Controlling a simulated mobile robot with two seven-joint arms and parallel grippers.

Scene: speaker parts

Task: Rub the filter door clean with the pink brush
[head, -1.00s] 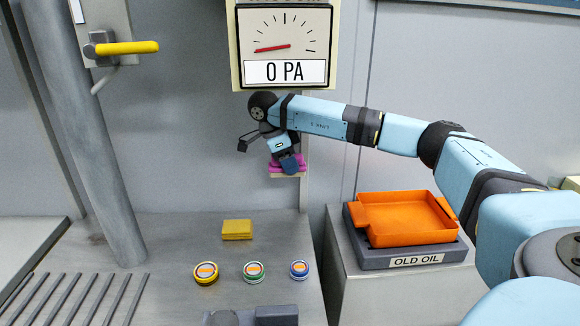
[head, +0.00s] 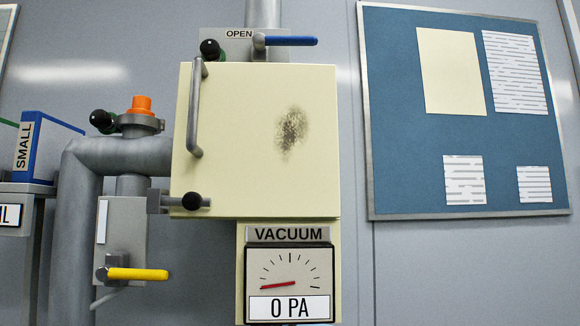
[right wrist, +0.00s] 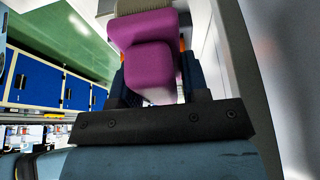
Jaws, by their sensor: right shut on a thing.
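The filter door (head: 245,150) is a cream panel in the middle of the head view, with a grey bar handle (head: 194,108) at its left. A dark smudge (head: 290,130) marks its right half. My right gripper (right wrist: 155,85) shows only in the right wrist view and is shut on the pink brush (right wrist: 150,45). The brush's pale bristle side lies at the top of that view, away from the gripper. Neither arm shows in the head view now. My left gripper is in no view.
Below the door is the vacuum gauge (head: 289,284), reading 0 PA. A blue lever (head: 290,41) sits above the door beside the OPEN label. A yellow lever (head: 138,274) and grey pipe (head: 80,220) are at left. A blue pinboard (head: 400,150) hangs at right.

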